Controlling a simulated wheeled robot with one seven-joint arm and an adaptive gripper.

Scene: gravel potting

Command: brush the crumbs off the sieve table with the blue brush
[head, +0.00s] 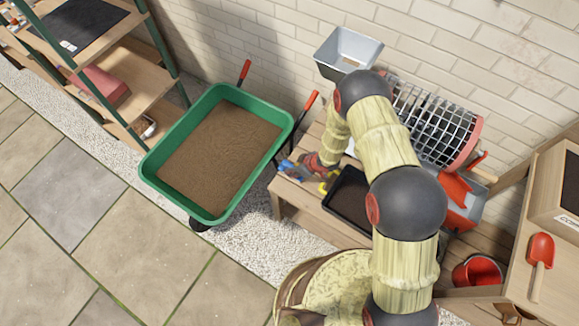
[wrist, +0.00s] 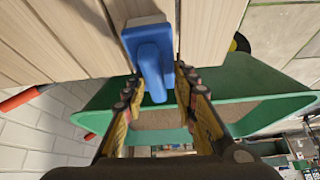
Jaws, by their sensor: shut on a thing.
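The blue brush (wrist: 152,60) is between the fingers of my gripper (wrist: 158,88), which is shut on its blue handle. Its pale head lies against or just above the wooden planks of the sieve table (wrist: 50,40); I cannot tell which. In the head view, my gripper (head: 306,172) is over the left end of the sieve table (head: 288,196), with a bit of the blue brush (head: 288,166) showing. I cannot make out any crumbs; my arm hides part of the tabletop.
A green wheelbarrow (head: 152,165) full of soil stands left of the table. A dark tray (head: 350,198) lies on the table right of my gripper. A grey hopper (head: 345,50) is behind, by the brick wall. A red bucket (head: 478,272) is at the lower right.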

